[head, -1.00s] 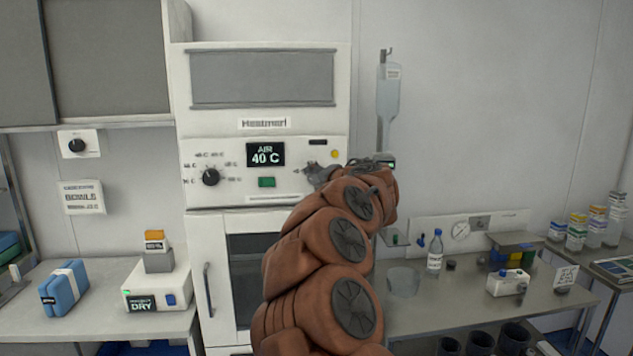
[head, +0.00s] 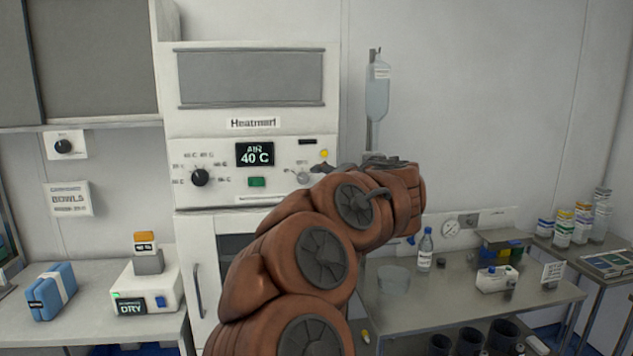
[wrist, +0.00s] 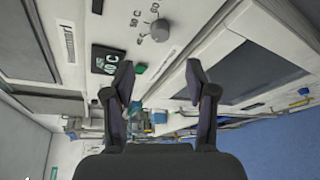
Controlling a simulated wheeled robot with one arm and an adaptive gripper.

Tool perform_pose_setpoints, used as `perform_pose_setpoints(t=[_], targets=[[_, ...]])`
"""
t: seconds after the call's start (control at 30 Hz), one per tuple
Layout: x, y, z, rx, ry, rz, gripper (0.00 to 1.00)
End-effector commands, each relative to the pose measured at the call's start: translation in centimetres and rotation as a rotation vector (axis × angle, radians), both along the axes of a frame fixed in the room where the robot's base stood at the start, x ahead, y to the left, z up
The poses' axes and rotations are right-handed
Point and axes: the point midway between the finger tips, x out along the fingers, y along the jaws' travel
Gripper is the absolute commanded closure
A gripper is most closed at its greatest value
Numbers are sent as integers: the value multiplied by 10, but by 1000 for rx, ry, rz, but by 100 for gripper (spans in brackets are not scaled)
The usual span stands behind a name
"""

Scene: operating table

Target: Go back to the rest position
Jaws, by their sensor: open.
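My gripper (wrist: 163,88) shows in the wrist view with its two dark fingers apart and nothing between them. Behind the fingers are the warming cabinet's control panel, with a grey knob (wrist: 160,30) and the 40 C display (wrist: 106,60), and a dark door window. In the head view my brown arm rises in front of the warming cabinet (head: 251,150) and bends to the right. The arm hides part of the cabinet door, and the gripper's fingers are mostly hidden there.
A steel table on the right holds a bottle (head: 425,250), a clear bowl (head: 393,279) and a white box (head: 497,279). A drip bag (head: 377,95) hangs on the wall. On the left counter are a blue pack (head: 51,291) and a white DRY device (head: 147,287).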

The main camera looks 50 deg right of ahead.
Motion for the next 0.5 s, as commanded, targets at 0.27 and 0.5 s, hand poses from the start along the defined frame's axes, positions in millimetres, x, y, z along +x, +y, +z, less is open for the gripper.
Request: perform_pose_setpoints(t=[0.27,0.5], targets=[[-18,6,4,0,1,-1,44],[-18,6,4,1,1,-1,44]])
